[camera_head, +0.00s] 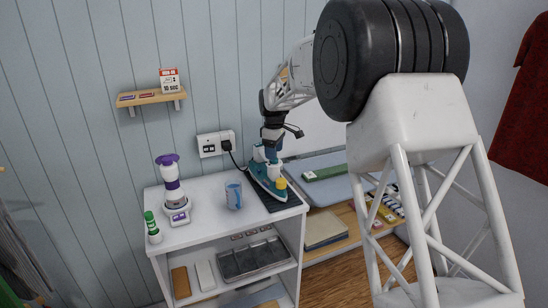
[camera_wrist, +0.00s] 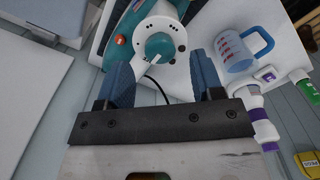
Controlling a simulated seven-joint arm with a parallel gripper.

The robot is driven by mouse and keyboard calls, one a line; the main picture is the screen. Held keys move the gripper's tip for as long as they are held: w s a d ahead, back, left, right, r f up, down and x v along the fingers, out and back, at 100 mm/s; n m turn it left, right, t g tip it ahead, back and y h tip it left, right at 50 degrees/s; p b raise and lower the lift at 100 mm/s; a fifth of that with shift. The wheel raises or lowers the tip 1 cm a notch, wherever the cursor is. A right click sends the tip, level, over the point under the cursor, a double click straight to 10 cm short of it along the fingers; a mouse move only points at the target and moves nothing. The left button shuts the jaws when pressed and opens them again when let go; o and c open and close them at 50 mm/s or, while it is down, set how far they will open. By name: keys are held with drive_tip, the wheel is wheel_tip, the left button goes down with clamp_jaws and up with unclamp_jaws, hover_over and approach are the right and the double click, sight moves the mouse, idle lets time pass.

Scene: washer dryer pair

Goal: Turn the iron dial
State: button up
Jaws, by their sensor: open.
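The teal and white iron (camera_head: 268,178) rests on a dark mat (camera_head: 291,197) at the right end of the white shelf unit's top. In the wrist view, the iron's round teal dial (camera_wrist: 160,46) with a white pointer sits on a white disc. My gripper (camera_wrist: 164,72) has its two blue fingers apart, with nothing between them. The dial appears beyond the fingertips, roughly centred between them; I see no contact. In the head view, my gripper (camera_head: 268,150) is above the rear of the iron and hides part of it. The dial is not clear there.
A blue measuring cup (camera_head: 233,195), a purple-topped white appliance (camera_head: 172,184) and a green-capped bottle (camera_head: 152,228) stand left of the iron. A wall socket (camera_head: 211,143) with a black plug and cord is behind. An ironing board (camera_head: 318,172) is to the right.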

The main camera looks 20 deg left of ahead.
drive_tip(key=shift+f, duration=1.4)
drive_tip(key=shift+c, duration=0.2)
drive_tip(key=c, duration=0.9)
